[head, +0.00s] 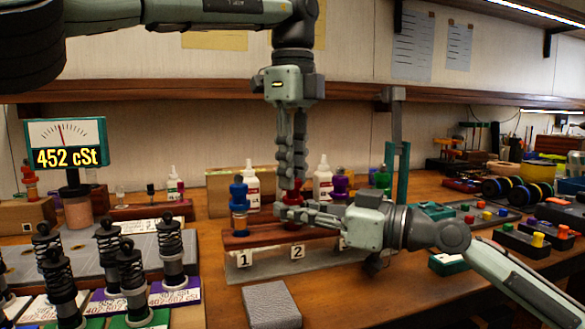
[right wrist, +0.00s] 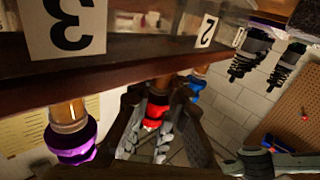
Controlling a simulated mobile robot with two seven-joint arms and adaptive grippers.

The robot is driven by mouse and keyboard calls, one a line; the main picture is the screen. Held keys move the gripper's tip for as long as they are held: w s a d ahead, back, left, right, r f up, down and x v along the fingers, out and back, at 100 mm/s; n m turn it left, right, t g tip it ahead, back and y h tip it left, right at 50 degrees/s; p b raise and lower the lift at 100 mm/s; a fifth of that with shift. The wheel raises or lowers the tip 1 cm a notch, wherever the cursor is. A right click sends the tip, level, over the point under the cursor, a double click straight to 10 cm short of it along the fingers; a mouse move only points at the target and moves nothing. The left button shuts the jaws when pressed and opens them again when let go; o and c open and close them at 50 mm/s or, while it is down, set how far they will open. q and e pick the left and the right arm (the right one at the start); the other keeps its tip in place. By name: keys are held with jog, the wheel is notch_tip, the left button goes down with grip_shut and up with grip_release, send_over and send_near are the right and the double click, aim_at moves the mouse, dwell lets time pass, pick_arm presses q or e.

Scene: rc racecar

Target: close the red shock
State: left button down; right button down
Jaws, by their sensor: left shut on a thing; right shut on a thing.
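The red shock (head: 293,196) stands upright at the place marked 2 (head: 298,252) in the wooden rack (head: 262,236). My left gripper (head: 292,178) points down from above and is shut on the red top of the shock. My right gripper (head: 283,211) reaches in from the right and is shut on the shock lower down, hiding most of its body. In the right wrist view, which looks upside down, the red shock (right wrist: 156,112) sits between the right fingers. Whether its cap is fully seated cannot be told.
A blue shock (head: 239,208) stands at place 1, left of the grippers. A purple shock (right wrist: 72,140) is at place 3. White bottles (head: 322,182) stand behind. Black spring shocks (head: 130,277) fill the left front. A display (head: 66,146) reads 452 cSt. A grey block (head: 271,304) lies in front.

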pick_arm(q)
jog(key=m, duration=0.4)
jog(key=shift+m, duration=0.3)
jog(key=m, duration=0.8)
jog(key=shift+f, duration=0.1)
jog(key=m, duration=0.3)
jog(key=shift+d, duration=0.1)
jog(key=m, duration=0.7)
jog(key=shift+m, duration=0.4)
jog(key=m, duration=0.7)
jog(key=c, duration=1.3)
grip_release()
